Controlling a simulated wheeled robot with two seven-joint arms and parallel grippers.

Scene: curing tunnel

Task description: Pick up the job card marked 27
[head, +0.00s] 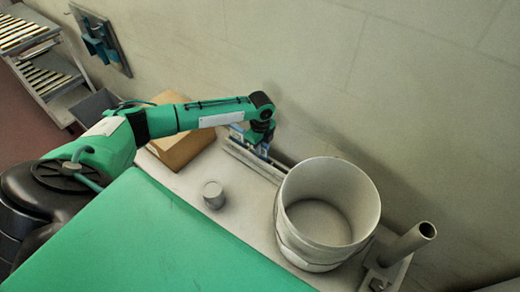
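My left arm reaches in from the left, and its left gripper (262,150) points down at a narrow pale rail (252,167) near the wall. Small pale, bluish pieces show around the gripper, but they are too small to tell as cards or fingers. No number 27 can be read. I cannot see whether the fingers are open or shut, or whether they hold anything. My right gripper is out of view.
On the pale bench stand a large open white bucket (290,243) right of the gripper, a small grey cylinder (213,194), a brown box (180,150) and an upright grey tube (408,243). A wall (350,90) runs close behind. A roller conveyor (40,75) stands at far left.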

